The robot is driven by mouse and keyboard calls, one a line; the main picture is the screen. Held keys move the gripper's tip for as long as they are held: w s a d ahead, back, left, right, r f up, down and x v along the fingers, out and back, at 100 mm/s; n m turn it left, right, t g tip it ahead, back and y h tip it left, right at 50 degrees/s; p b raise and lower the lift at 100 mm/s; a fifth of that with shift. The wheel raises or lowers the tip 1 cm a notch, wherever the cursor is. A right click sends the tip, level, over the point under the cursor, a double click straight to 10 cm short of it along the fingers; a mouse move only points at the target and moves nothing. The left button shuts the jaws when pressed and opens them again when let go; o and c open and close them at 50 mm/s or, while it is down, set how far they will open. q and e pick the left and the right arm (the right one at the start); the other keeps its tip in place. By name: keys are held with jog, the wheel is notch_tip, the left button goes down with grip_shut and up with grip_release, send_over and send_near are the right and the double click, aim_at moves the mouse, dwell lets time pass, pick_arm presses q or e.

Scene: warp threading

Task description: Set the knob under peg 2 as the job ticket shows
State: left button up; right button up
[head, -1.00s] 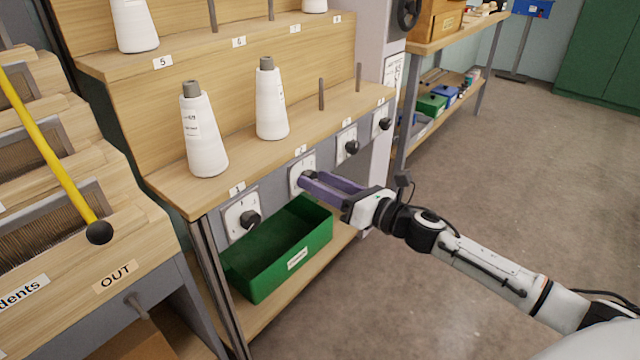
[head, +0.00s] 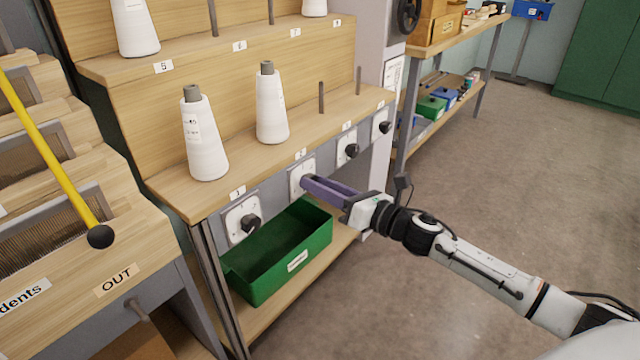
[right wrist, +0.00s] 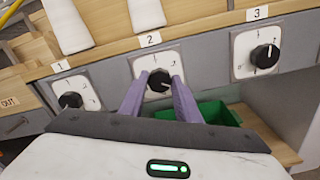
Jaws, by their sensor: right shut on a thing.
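The knob under peg 2 (right wrist: 159,80) is black, on a white dial plate (right wrist: 148,62) below the label 2 in the right wrist view. My right gripper (head: 307,181) has its purple fingers around this knob, shut on it; in the head view the fingers mostly hide the knob. The fingers also show in the right wrist view (right wrist: 158,88), one on each side of the knob. A white cone (head: 271,105) stands on peg 2 above. The job ticket cannot be made out in these frames. My left gripper is not in view.
Knob 1 (head: 250,223) sits to the left; knob 3 (head: 351,150) and another knob (head: 383,127) sit to the right. A green bin (head: 262,282) stands on the lower shelf, just below the gripper. The floor to the right is clear.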

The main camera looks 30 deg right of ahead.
pick_arm(q)
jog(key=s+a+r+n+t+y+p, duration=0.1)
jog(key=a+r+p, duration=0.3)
jog(key=p, duration=0.8)
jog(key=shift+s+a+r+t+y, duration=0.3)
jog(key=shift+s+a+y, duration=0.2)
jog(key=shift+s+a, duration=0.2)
pick_arm(e)
jog(key=m, duration=2.3)
jog(key=shift+f, duration=0.15)
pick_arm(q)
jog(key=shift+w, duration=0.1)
pick_arm(e)
jog(key=o, duration=1)
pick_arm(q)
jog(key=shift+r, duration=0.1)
pick_arm(e)
jog(key=shift+o, duration=0.2)
